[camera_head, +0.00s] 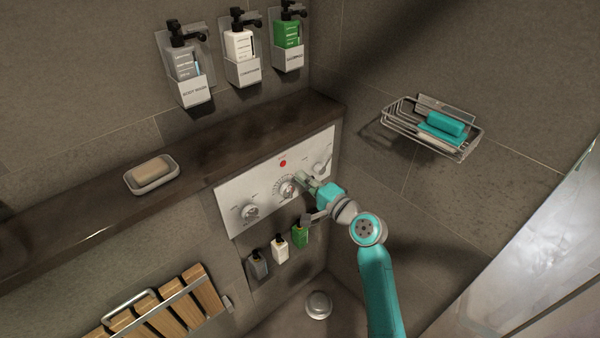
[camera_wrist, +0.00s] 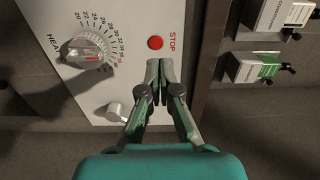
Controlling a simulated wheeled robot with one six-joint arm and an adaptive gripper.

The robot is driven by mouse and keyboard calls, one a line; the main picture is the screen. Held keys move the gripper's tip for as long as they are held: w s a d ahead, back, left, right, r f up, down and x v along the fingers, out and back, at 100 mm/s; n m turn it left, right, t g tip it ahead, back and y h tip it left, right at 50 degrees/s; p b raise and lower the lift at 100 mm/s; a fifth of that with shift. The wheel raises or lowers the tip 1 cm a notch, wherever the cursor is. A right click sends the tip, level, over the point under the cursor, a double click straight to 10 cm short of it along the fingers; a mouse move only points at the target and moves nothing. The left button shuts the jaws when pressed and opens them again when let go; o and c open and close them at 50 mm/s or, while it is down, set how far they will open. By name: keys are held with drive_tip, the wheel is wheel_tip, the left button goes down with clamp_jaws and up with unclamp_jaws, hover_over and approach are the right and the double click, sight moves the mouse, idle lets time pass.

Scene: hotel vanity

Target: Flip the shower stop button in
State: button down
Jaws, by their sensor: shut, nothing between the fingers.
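The red round stop button (camera_head: 283,163) is on the white shower control panel (camera_head: 232,200), near its upper edge. My gripper (camera_head: 301,178) is in front of the panel, a little below and right of the button in the head view. In the wrist view my gripper (camera_wrist: 160,62) has its fingertips together with nothing between them. A gap shows between the tips and the button in the picture; I cannot tell the depth.
A temperature dial (camera_wrist: 88,50) and a small knob (camera_wrist: 118,111) are on the panel. A dark ledge (camera_head: 215,150) runs above the panel and holds a soap dish (camera_head: 152,185). Wall bottles (camera_head: 240,44) hang above. A wire rack (camera_head: 470,145) is at right.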

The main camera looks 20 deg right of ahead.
drive_tip(key=v, duration=0.7)
drive_tip(key=shift+s, duration=0.25)
drive_tip(key=shift+d, duration=0.1)
drive_tip(key=s+a+f+n+g+h, duration=0.1)
drive_tip(key=s+a+f+n+h, duration=0.15)
drive_tip(key=s+f, duration=0.6)
drive_tip(key=s+a+f+n+g+h, duration=0.1)
drive_tip(key=s+a+f+h, duration=0.35)
drive_tip(key=s, duration=0.75)
drive_tip(key=s+r+n, duration=0.2)
drive_tip(key=s+n, duration=0.1)
drive_tip(key=s, duration=0.4)
drive_tip(key=s+a+r+n+y, duration=0.1)
drive_tip(key=s+n, duration=0.3)
drive_tip(key=s, duration=0.4)
drive_tip(key=s+r+n, duration=0.2)
drive_tip(key=s+n, duration=0.2)
drive_tip(key=s, duration=0.4)
drive_tip(key=shift+a+r, duration=0.3)
drive_tip(key=shift+r, duration=0.1)
